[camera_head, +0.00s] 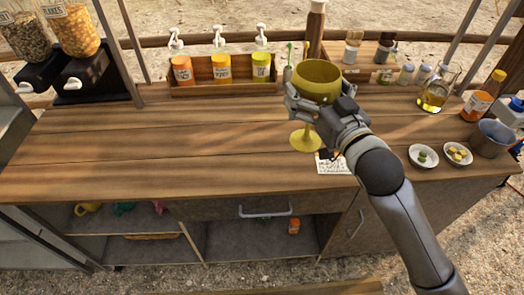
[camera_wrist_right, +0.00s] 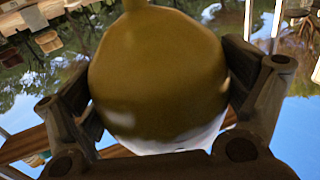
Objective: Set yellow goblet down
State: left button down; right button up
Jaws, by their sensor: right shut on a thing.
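The yellow goblet (camera_head: 319,76) is upright in the head view, with its bowl in my right gripper (camera_head: 318,106). Its round foot (camera_head: 305,141) shows below the gripper, over the wooden counter; I cannot tell whether it touches the wood. In the right wrist view the goblet's bowl (camera_wrist_right: 158,75) fills the middle. The two fingers of the right gripper (camera_wrist_right: 160,100) are on either side of it, shut on it. Part of the stem is hidden behind the gripper. My left gripper does not show.
A white card (camera_head: 333,165) lies beside the foot. Two small bowls (camera_head: 423,156) (camera_head: 457,153) and a metal bucket (camera_head: 492,138) stand at the right. A rack of pump bottles (camera_head: 222,75) stands at the back. The counter's left and middle (camera_head: 150,150) are clear.

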jog(key=shift+w+d+r, duration=0.1)
jog(key=shift+w, duration=0.15)
jog(key=w+d+f, duration=0.1)
jog(key=w, duration=0.1)
jog(key=w+d+f+p, duration=0.1)
jog(key=w+d, duration=0.1)
jog(key=w, duration=0.1)
jog(key=w+d+f, duration=0.1)
jog(key=w, duration=0.1)
jog(key=shift+w+d+f+p, duration=0.3)
jog(key=shift+w+f, duration=0.05)
jog(key=w+d+f+p, duration=0.1)
jog(key=w+f, duration=0.3)
jog(key=f, duration=0.5)
jog(key=shift+d, duration=0.65)
jog(key=shift+w+f, duration=0.1)
jog(key=shift+f, duration=0.05)
jog(key=shift+f, duration=0.1)
jog(key=o, duration=0.9)
jog(key=shift+c, duration=0.2)
